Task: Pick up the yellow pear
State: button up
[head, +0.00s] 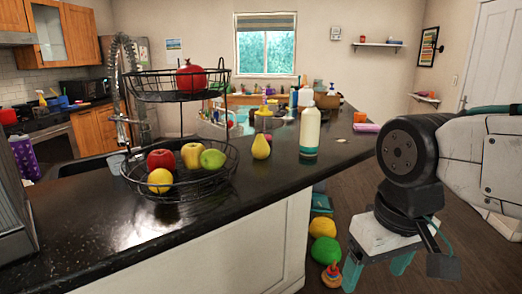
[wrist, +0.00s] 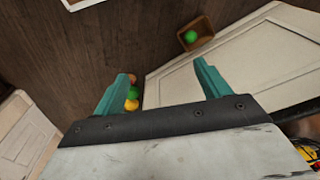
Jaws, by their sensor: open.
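The yellow pear (head: 261,147) stands upright on the dark countertop (head: 320,172), between the two-tier wire fruit basket and a white bottle. My gripper (head: 375,272) points down at the lower right in the head view, beyond the counter's edge and lower than the pear. In the wrist view my gripper (wrist: 166,82) has its two teal fingers wide apart, with nothing between them but floor and cabinet side farther off. The pear does not show clearly in the wrist view.
The wire basket (head: 190,184) holds several fruits below and a red pomegranate (head: 190,76) above. The white bottle (head: 309,130) stands just right of the pear. Yellow and green objects (head: 324,250) lie on the floor by the white cabinet (head: 250,250).

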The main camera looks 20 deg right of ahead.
aim_at(260, 149)
jog(key=z, duration=1.6)
jog(key=i, duration=1)
jog(key=u, duration=2.5)
